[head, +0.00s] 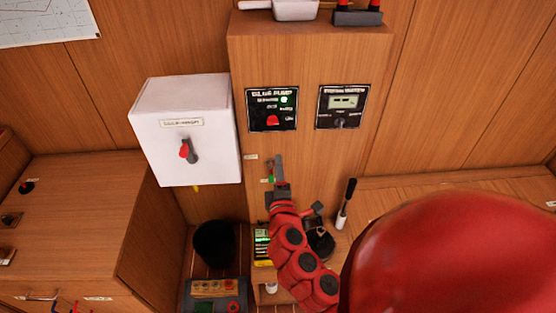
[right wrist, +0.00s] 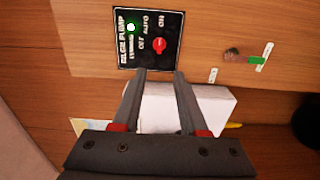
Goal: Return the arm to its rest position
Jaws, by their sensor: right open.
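My right arm (head: 297,255), red with dark joint discs, reaches up from the bottom of the head view. Its gripper (head: 279,172) is upright in front of the wooden cabinet, below the bilge pump panel (head: 272,108). In the right wrist view the two fingers (right wrist: 160,80) stand apart, with nothing held between them. Beyond them are the bilge pump panel (right wrist: 150,38), with a red knob and a lit green lamp, and part of the white box (right wrist: 215,102). My left gripper is not in view.
The white box (head: 168,100) with a red-tipped handle is left of the gripper. A second panel (head: 342,106) is on the cabinet. A large red surface fills the lower right.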

